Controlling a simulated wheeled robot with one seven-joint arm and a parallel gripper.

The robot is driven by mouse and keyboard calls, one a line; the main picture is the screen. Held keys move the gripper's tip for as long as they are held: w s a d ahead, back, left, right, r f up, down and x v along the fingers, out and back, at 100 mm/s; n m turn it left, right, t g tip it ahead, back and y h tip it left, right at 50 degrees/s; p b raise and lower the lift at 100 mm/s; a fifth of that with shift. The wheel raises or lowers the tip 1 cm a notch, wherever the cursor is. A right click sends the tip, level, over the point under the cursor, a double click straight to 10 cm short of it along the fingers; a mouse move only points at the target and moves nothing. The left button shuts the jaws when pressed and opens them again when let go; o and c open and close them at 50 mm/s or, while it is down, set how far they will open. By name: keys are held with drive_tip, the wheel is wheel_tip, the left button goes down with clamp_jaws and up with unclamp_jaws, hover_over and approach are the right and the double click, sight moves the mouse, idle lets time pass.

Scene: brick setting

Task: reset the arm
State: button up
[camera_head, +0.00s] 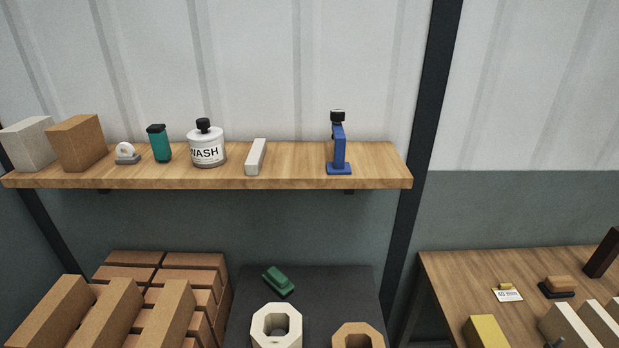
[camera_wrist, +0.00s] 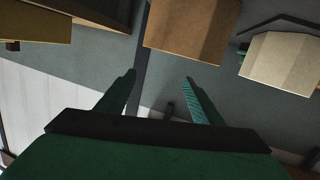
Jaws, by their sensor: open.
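My gripper (camera_wrist: 160,77) shows in the wrist view. Its two green fingers stand apart, with nothing between them. A tan-brown block (camera_wrist: 193,28) lies beyond the fingertips at the top of that view, and a cream block (camera_wrist: 284,62) is to its right. The fingers appear apart from both. I cannot make out my gripper in the head view.
A wooden shelf (camera_head: 290,180) holds a blue stand-like tool (camera_head: 338,155), a white wash bottle (camera_head: 206,150), a green container (camera_head: 159,143) and blocks. Below are stacked bricks (camera_head: 135,258), a dark surface (camera_head: 345,285) with octagonal blocks, and a wooden table (camera_head: 450,275) at right.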

drive_tip(key=s+a+y, duration=0.1)
drive_tip(key=s+a, duration=0.3)
drive_tip(key=s, duration=0.4)
drive_tip(key=s+a+n+y, duration=0.1)
drive_tip(key=s+a, duration=0.4)
drive_tip(key=s, duration=0.4)
drive_tip(key=s+a+f+y, duration=0.1)
drive_tip(key=s+a+y, duration=0.1)
drive_tip(key=s+a, duration=0.3)
drive_tip(key=s, duration=0.4)
drive_tip(key=shift+s+n, duration=0.25)
drive_tip(key=shift+n, duration=0.05)
drive_tip(key=shift+o, duration=0.4)
drive_tip(key=shift+w, duration=0.1)
